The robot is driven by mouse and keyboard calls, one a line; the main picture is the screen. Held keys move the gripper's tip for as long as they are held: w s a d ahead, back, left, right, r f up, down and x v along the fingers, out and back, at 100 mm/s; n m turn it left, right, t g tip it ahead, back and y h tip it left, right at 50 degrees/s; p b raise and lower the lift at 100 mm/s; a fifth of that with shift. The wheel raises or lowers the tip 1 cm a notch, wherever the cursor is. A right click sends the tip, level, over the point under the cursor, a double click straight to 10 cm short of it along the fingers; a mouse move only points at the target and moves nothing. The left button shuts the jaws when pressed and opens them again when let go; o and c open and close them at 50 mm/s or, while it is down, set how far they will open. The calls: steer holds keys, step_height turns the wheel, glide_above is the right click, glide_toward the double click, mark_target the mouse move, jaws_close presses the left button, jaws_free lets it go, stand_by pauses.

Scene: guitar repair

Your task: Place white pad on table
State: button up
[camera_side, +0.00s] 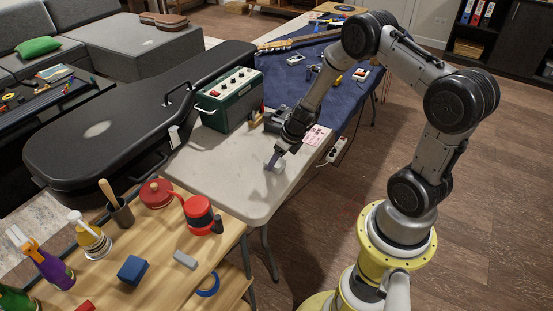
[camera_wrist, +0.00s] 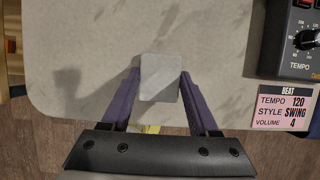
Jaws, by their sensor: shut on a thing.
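The white pad (camera_wrist: 160,77) is a small pale grey-white block with a square face. It sits between the two purple fingers of my gripper (camera_wrist: 159,88) in the wrist view. My gripper is shut on it. In the side view my gripper (camera_side: 273,160) points down over the right part of the white table (camera_side: 215,178), close to the tabletop. The pad is hard to make out there against the pale surface. The table (camera_wrist: 70,40) also shows behind the pad in the wrist view. I cannot tell whether the pad touches it.
A green amplifier box (camera_side: 229,98) and a black guitar case (camera_side: 100,130) stand behind and left. A printed card (camera_wrist: 285,111) lies beside a dark box with a tempo knob (camera_wrist: 300,38). The wooden table (camera_side: 165,250) in front holds several items. The white tabletop's left half is clear.

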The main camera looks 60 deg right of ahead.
steer(key=shift+f, duration=0.1)
steer(key=o, duration=1.3)
